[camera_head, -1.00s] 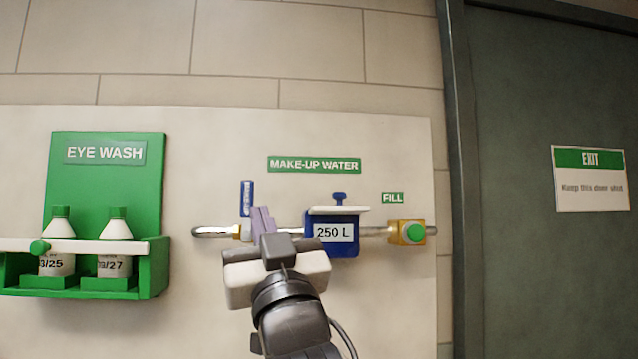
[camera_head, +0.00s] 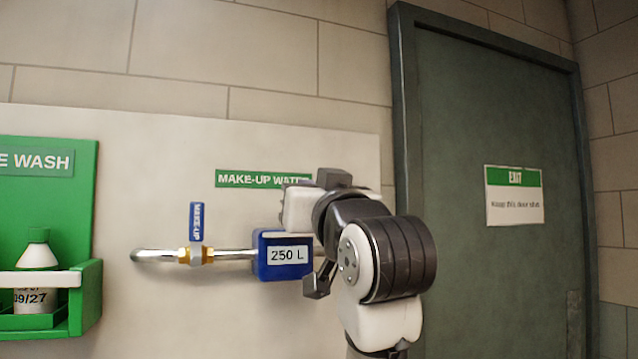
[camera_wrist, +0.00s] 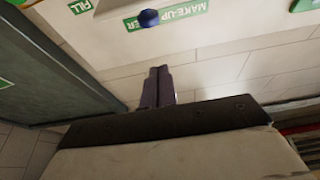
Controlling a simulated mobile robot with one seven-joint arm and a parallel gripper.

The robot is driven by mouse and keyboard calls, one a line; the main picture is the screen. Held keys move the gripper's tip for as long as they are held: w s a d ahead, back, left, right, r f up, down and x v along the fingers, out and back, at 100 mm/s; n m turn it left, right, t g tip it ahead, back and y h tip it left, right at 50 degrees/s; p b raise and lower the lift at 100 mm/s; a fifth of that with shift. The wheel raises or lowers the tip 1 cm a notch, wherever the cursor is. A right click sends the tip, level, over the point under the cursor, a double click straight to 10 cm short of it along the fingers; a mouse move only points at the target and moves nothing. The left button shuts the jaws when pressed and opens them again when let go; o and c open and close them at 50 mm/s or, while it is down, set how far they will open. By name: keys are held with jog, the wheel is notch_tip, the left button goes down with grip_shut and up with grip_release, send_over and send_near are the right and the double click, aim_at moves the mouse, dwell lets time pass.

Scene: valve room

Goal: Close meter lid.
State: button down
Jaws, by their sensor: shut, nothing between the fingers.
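The meter is a blue box (camera_head: 272,262) with a white "250 L" label, on a pipe on the wall panel in the head view. My arm covers its right side and upper right, so the lid is mostly hidden there. In the wrist view, which is turned upside down, a round blue knob (camera_wrist: 148,18) shows at the top with a pale flat piece beside it, apparently the lid. How far the lid stands open I cannot tell. My gripper (camera_wrist: 157,72) has its two purple fingers pressed together and empty, apart from the knob. In the head view its fingertips are hidden.
A yellow valve with a blue "MAKE-UP" tag (camera_head: 197,222) sits on the pipe left of the meter. The green eye wash station (camera_head: 50,240) is at far left. The grey exit door (camera_head: 500,120) stands at right. A "MAKE-UP WATER" sign (camera_head: 245,178) is above the meter.

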jog(key=shift+w+a+f+p, duration=0.3)
jog(key=shift+w+f+p, duration=0.25)
jog(key=shift+w+f, duration=0.2)
jog(key=shift+w+a+f+p, duration=0.25)
jog(key=shift+w+f+p, duration=0.25)
jog(key=shift+w+f, duration=0.2)
jog(key=shift+f, duration=0.15)
jog(key=shift+s+f+t+b, duration=0.1)
jog(key=shift+f+t+b, duration=0.1)
jog(key=shift+t+b, duration=0.5)
